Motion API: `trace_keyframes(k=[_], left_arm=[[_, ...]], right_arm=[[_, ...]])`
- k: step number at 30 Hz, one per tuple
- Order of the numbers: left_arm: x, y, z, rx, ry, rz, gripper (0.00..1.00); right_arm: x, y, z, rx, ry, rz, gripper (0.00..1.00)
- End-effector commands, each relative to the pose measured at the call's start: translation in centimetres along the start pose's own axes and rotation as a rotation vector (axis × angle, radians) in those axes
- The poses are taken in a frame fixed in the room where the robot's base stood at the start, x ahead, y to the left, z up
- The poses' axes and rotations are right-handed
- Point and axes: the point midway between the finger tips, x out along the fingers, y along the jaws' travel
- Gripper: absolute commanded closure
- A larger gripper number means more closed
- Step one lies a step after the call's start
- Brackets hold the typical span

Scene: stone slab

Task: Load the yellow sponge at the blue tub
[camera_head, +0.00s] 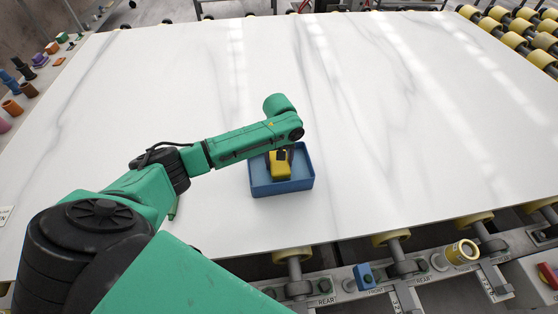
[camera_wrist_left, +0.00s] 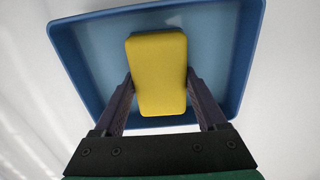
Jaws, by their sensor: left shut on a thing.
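The blue tub (camera_head: 282,187) sits on the white stone slab near the middle of the head view. My left gripper (camera_head: 280,158) is over the tub and is shut on the yellow sponge (camera_head: 280,172). In the left wrist view the sponge (camera_wrist_left: 158,72) is between the two dark fingers of my left gripper (camera_wrist_left: 158,92), with the blue tub (camera_wrist_left: 85,60) behind it. I cannot tell whether the sponge touches the tub floor. My left forearm hides part of the tub's far side. My right gripper is not in view.
The white slab (camera_head: 400,130) is wide and clear around the tub. Rollers with yellow rims (camera_head: 510,38) line the right back edge. Several small coloured objects (camera_head: 20,85) lie beyond the slab's left edge. A small blue block (camera_head: 364,276) and a yellow roll (camera_head: 461,252) are at the front rail.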

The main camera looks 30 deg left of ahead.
Motion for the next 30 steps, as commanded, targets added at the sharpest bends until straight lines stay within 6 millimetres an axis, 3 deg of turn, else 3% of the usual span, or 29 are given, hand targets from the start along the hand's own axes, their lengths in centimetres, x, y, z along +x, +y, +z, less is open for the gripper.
trace_keyframes(k=[30], left_arm=[[0.25, -0.07, 0.14, 0.001, -0.003, -0.003, 0.70]], right_arm=[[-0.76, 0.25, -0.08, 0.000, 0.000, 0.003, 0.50]])
